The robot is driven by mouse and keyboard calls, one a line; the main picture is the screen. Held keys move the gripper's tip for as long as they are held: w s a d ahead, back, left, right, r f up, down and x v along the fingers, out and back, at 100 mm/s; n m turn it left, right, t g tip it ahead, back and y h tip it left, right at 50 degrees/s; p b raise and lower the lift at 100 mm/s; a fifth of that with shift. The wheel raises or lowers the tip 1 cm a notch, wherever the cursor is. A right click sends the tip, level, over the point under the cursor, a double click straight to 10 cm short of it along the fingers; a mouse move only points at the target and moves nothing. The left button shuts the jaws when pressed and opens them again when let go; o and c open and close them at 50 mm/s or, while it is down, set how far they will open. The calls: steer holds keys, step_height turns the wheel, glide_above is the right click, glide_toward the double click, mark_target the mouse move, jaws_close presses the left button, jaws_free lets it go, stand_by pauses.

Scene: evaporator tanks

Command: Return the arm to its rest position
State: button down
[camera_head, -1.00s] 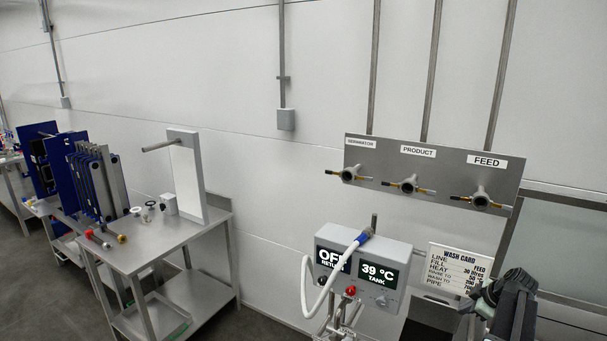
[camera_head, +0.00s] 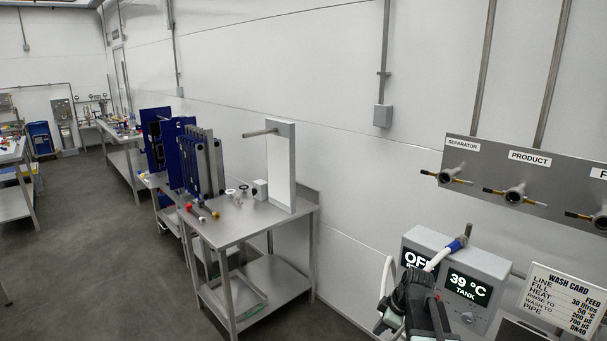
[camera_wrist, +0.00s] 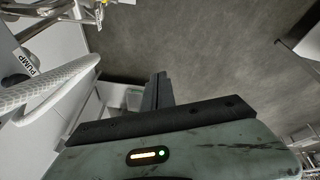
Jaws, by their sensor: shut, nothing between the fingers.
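My gripper shows in the wrist view as dark fingers (camera_wrist: 157,92) closed together with nothing between them, over the grey floor. In the head view my arm (camera_head: 415,300) is folded at the bottom, right of centre, in front of the grey control box (camera_head: 490,268). The fingertips are hard to make out there. The arm hides the lower left part of the box. A white hose (camera_head: 440,257) with a blue end runs from the box and passes behind my arm. In the wrist view the white hose (camera_wrist: 50,88) lies left of the fingers, apart from them.
A steel table (camera_head: 250,222) with blue plates stands left of centre. A valve panel (camera_head: 540,180) is on the wall at right, above a wash card (camera_head: 562,300). The floor (camera_head: 80,240) at left is open. More benches stand far left.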

steer(key=s+a+f+m+g+h, duration=0.1)
steer(key=s+a+f+m, duration=0.1)
steer(key=s+a, duration=0.5)
steer(key=s+m, duration=0.1)
steer(key=m, duration=0.2)
steer(key=s+m+g+h, duration=0.1)
steer(key=s+m, duration=0.1)
steer(key=m, duration=0.2)
steer(key=s+a+m+g+h, duration=0.1)
steer(key=m, duration=0.2)
steer(key=shift+s+f+m+b, duration=0.2)
steer(key=shift+s+m+b, duration=0.1)
steer(key=shift+s, duration=0.05)
steer(key=shift+d, duration=0.1)
